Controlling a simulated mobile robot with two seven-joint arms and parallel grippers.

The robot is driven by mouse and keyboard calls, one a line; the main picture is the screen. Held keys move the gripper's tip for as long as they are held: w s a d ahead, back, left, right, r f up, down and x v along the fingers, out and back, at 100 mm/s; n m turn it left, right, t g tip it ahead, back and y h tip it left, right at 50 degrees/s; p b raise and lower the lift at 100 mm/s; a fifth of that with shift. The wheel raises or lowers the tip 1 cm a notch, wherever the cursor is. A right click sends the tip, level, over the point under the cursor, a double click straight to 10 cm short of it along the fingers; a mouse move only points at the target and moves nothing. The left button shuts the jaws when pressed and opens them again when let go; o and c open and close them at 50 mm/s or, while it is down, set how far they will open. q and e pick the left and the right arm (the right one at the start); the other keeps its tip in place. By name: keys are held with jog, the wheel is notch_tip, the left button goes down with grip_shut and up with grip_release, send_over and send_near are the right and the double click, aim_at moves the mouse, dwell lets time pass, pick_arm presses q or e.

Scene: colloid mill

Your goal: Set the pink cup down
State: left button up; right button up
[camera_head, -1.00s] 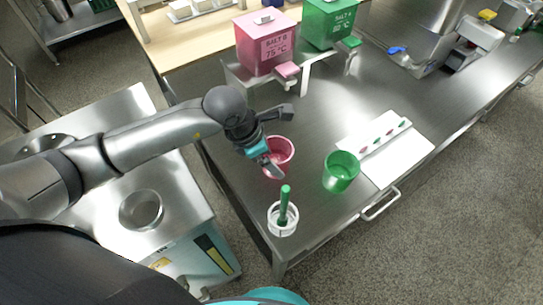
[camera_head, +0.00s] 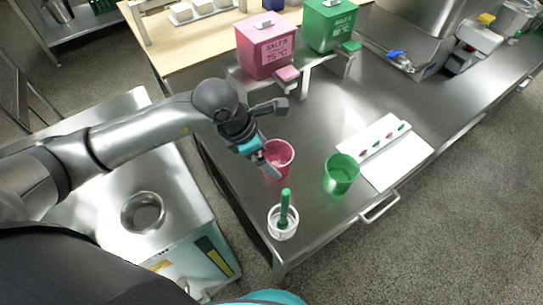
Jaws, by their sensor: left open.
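The pink cup (camera_head: 284,162) stands upright on the steel counter (camera_head: 310,120), its mouth facing up. My left gripper (camera_head: 267,165) is open at the cup's left rim. Its fingers overlap the left part of the cup in this view, and I cannot tell whether they touch it. My right gripper is not in view.
A green cup (camera_head: 341,175) stands to the right, beside a white board (camera_head: 385,152) with small coloured pieces. A white container (camera_head: 283,222) with a green-handled tool stands near the front edge. Pink (camera_head: 265,45) and green (camera_head: 329,24) dispensers stand behind.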

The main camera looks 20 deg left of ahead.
pick_arm(q)
jog(key=p+v, duration=0.1)
jog(key=v, duration=0.8)
